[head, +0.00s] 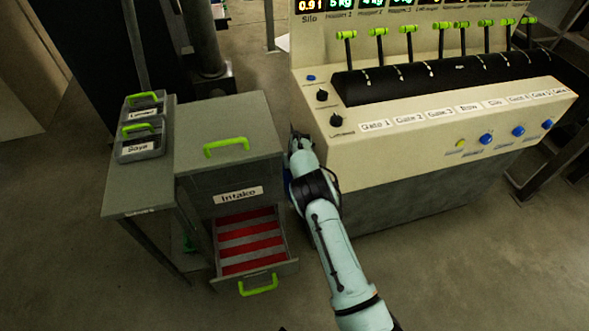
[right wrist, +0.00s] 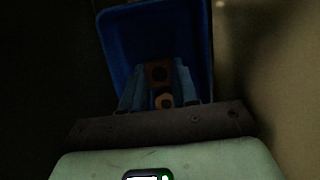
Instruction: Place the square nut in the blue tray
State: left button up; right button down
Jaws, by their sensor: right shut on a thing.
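In the right wrist view, my right gripper (right wrist: 160,82) is shut on the square nut (right wrist: 159,73), a dark brown block with a round dark hole. The blue tray (right wrist: 205,38) is straight beyond the fingers, its raised rim around them; the picture is too dark to tell whether the nut touches it. A lighter orange-brown piece with a hole (right wrist: 163,101) shows between the fingers nearer the palm. In the head view, my right gripper (head: 298,140) reaches into the gap beside the grey cabinet; the nut and tray are hidden there. My left gripper is out of view.
The grey Intake cabinet (head: 230,150) stands left of my arm with its lower drawer (head: 290,268) open, red strips inside. The cream control console (head: 440,150) is close on the right. Small labelled bins (head: 140,148) sit on a side table. Floor in front is free.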

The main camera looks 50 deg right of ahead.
jog(key=shift+s+a+f, duration=0.1)
jog(key=shift+s+f, duration=0.1)
jog(key=shift+f, duration=0.2)
jog(key=c, duration=0.9)
grip_release()
jog(key=shift+o, duration=0.2)
jog(key=shift+f, duration=0.1)
jog(key=shift+s, duration=0.15)
jog(key=shift+d+r+p, duration=0.2)
jog(key=shift+r+p, duration=0.1)
jog(key=shift+r, duration=0.15)
jog(key=w+p+v, duration=0.1)
jog(key=v, duration=1.1)
jog(key=shift+r, duration=0.35)
